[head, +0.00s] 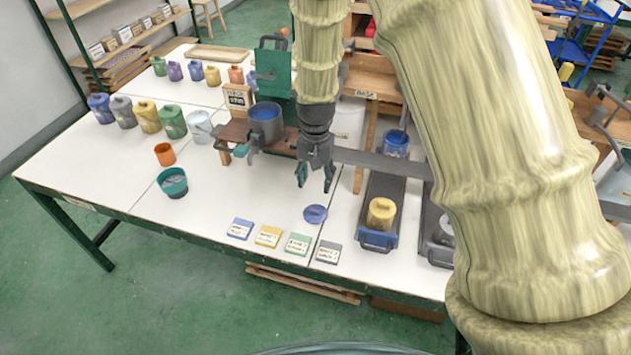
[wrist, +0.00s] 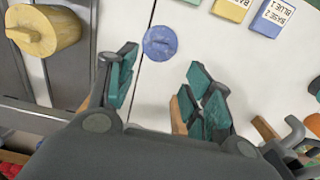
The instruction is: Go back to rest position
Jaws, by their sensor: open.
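My gripper (head: 315,180) hangs over the white table, pointing down, with its teal-padded fingers apart. In the wrist view, nothing sits between the fingers of the gripper (wrist: 162,82). A round blue lid (head: 315,214) lies flat on the table just in front of the gripper. The lid also shows in the wrist view (wrist: 160,43), ahead of the fingertips and apart from them. My pale, wood-patterned arm covers much of the right side of the head view.
A grey pot with blue contents (head: 265,122) stands left of the gripper. Colour cards (head: 268,236) lie near the front edge. A yellow lidded container (head: 381,213) stands in a dark rail tray at right. An orange cup (head: 165,154) and teal bowl (head: 172,183) stand left; table between is clear.

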